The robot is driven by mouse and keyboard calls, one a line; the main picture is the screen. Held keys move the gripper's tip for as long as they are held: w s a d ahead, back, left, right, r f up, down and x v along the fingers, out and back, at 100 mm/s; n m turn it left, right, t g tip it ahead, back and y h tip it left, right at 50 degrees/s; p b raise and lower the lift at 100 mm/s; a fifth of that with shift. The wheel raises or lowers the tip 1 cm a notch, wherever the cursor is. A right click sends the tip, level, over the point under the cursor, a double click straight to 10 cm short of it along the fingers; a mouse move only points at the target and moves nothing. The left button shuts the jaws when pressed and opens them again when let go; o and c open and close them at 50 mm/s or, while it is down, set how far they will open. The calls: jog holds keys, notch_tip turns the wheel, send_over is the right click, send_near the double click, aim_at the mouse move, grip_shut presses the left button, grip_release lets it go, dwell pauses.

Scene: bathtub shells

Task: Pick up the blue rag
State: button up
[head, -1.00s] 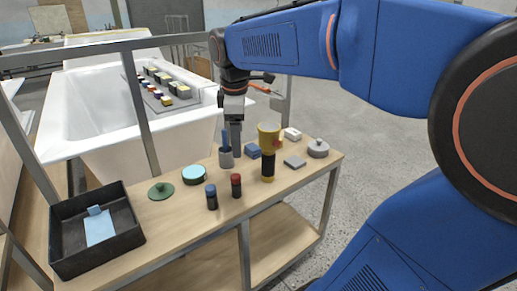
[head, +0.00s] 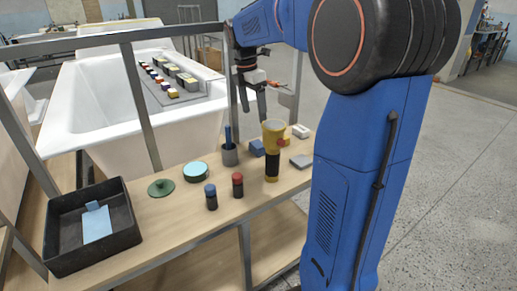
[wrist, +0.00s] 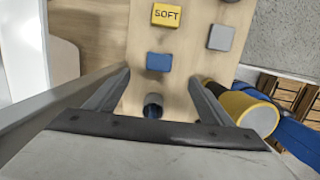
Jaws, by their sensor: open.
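The yellow tool partly covers the rag's front in the head view.
A metal post (head: 228,80) rises behind.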

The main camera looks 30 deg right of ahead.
aim_at(258, 144)
jog(key=f, duration=0.4)
jog(key=d+f, duration=0.1)
jog(key=f, duration=0.8)
jog(key=shift+d, duration=0.25)
jog(key=c, duration=1.1)
jog(key=shift+w+r, duration=0.1)
jog(key=shift+r, duration=0.05)
notch_tip(258, 144, up, 10)
jog(key=shift+f, duration=0.1)
jog(key=shift+o, duration=1)
jog(key=shift+c, duration=0.6)
